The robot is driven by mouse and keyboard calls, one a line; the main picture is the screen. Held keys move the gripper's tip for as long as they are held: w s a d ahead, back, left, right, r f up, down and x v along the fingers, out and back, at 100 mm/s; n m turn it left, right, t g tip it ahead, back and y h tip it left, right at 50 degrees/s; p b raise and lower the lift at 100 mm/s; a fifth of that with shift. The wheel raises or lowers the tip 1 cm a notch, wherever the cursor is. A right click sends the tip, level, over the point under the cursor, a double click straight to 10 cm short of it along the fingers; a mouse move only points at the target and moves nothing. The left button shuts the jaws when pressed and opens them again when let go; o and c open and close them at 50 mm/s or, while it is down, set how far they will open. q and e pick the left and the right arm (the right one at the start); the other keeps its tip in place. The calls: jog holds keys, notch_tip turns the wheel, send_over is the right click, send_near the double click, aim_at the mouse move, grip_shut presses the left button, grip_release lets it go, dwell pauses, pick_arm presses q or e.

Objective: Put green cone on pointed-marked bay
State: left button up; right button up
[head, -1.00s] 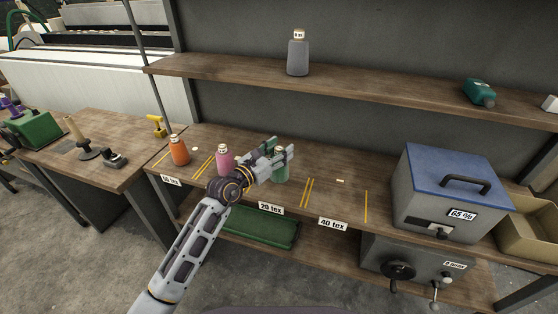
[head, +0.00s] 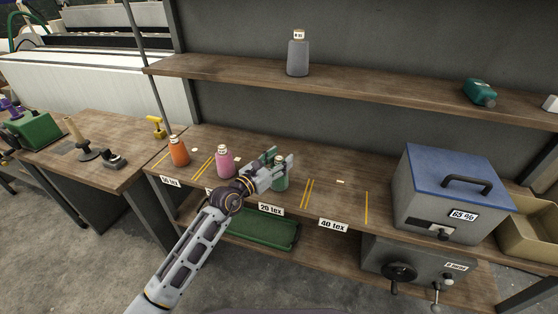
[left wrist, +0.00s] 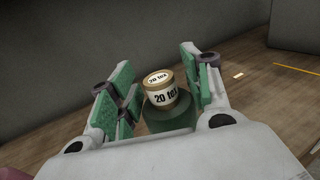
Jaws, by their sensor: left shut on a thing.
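The green cone (head: 281,183) is at the 20 tex bay, between yellow lines on the bench shelf. My left gripper (head: 279,167) is shut around its upper part. In the left wrist view, the green cone (left wrist: 170,118) stands upright between the green finger pads, its top label reading "20 tex". I cannot tell whether its base touches the shelf. The bay with the 40 tex label (head: 333,225) is empty, right of the cone. My right gripper is not in view.
A pink cone (head: 224,162) stands close left of the gripper, and an orange cone (head: 179,151) farther left. A grey box with a blue lid (head: 452,190) bounds the shelf at right. A grey bottle-shaped cone (head: 298,56) stands on the upper shelf.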

pick_arm(q)
jog(key=o, duration=1.6)
jog(key=shift+f, duration=0.1)
jog(key=shift+c, duration=0.2)
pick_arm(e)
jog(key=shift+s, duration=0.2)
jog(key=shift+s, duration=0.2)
pick_arm(q)
jog(key=shift+v, duration=1.1)
jog(key=v, duration=1)
jog(key=shift+b, duration=0.4)
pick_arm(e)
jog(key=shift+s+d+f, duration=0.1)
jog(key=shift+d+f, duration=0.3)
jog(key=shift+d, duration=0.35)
pick_arm(q)
jog(key=shift+d, duration=0.1)
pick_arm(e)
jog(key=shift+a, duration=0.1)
